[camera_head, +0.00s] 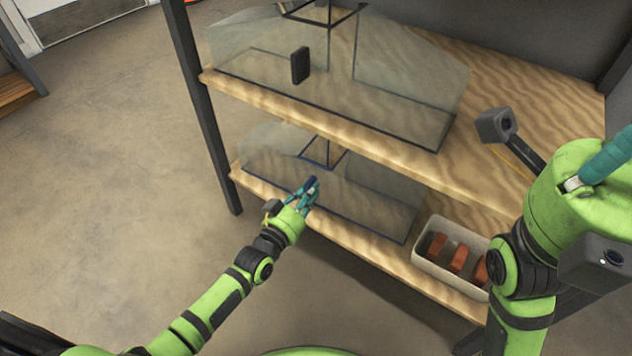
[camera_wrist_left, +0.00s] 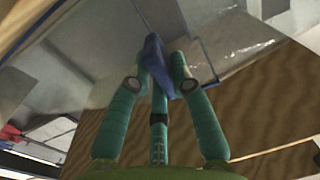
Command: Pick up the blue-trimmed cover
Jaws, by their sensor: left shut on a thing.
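The blue-trimmed cover (camera_head: 375,200) is a clear, see-through case with dark blue edges on the lower shelf. My left gripper (camera_head: 308,192) is at its near left side, shut on a blue handle-like part of it. In the left wrist view the left gripper's teal fingers (camera_wrist_left: 165,82) close around this blue part (camera_wrist_left: 154,52). The cover looks upright and level; whether its bottom touches the shelf I cannot tell. My right gripper shows only as a teal finger (camera_head: 607,157) at the right edge, the rest cut off.
A similar clear cover (camera_head: 400,85) with black trim and a black handle block (camera_head: 299,65) stands on the upper shelf (camera_head: 500,75), overhanging the lower one. A pale bin (camera_head: 428,262) with orange-brown pieces stands right on the lower shelf (camera_head: 375,250). A dark post (camera_head: 205,125) is at left.

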